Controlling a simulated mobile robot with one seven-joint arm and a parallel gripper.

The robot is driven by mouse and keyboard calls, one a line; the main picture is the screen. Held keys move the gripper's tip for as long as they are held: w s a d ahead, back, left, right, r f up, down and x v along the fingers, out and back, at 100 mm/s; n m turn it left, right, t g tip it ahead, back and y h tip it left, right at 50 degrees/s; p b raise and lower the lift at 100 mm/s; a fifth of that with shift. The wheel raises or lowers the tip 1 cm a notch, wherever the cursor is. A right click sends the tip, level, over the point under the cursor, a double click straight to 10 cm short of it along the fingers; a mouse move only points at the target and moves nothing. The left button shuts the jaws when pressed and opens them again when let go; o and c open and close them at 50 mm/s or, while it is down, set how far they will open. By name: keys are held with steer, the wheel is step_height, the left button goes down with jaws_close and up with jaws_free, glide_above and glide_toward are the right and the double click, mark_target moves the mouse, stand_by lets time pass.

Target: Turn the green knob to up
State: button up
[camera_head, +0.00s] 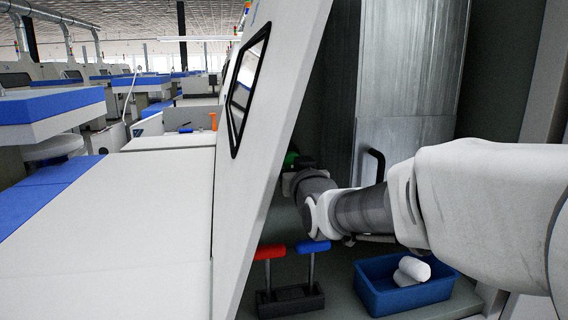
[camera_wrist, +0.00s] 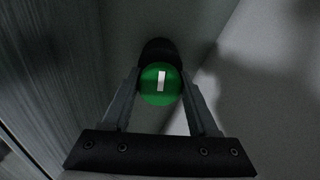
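The green knob (camera_wrist: 160,84) has a round face with a white bar on it. In the wrist view the bar stands nearly upright in the picture, with a slight lean. A dark round base shows behind the knob. My gripper (camera_wrist: 160,92) has one finger on each side of the knob, and no clear gap shows between the fingers and its sides. In the head view a small part of the green knob (camera_head: 291,158) shows beside the slanted panel. My gripper (camera_head: 292,180) is there too, with its fingers mostly hidden by the panel and my wrist.
Below my arm are a red-handled lever (camera_head: 270,252) and a blue-handled lever (camera_head: 313,247) on a black base. A blue bin (camera_head: 378,296) with white rolls (camera_head: 412,270) stands to their right. The slanted white panel (camera_head: 262,130) borders the cavity on the left. A black handle (camera_head: 376,163) sticks out behind my arm.

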steer(key=c, duration=0.7)
steer(key=shift+o, duration=0.2)
